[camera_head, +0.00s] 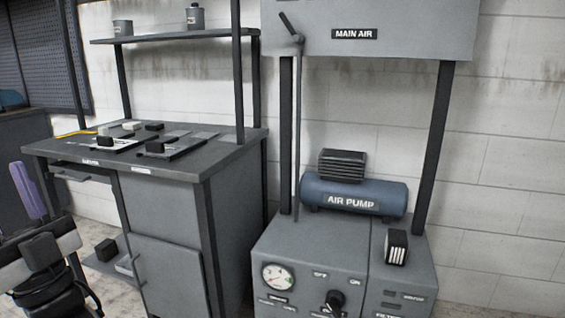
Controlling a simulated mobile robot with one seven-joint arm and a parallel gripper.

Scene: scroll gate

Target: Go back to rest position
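What looks like my gripper (30,195) is at the lower left edge of the head view. A purple upright part, a pale bar and a black block with dark cabling show there. Both fingertips cannot be made out, so its opening and any held thing are unclear. It appears in front of the grey workbench (168,230), and I see no clear contact with it. The rest of my arm is mostly outside the picture.
The workbench carries several small black blocks and flat plates, with a shelf (180,35) above. To the right stands a grey machine cabinet (300,240) with a gauge, knob, lever (298,130) and blue air pump (353,196). An overhead panel (400,30) reads MAIN AIR.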

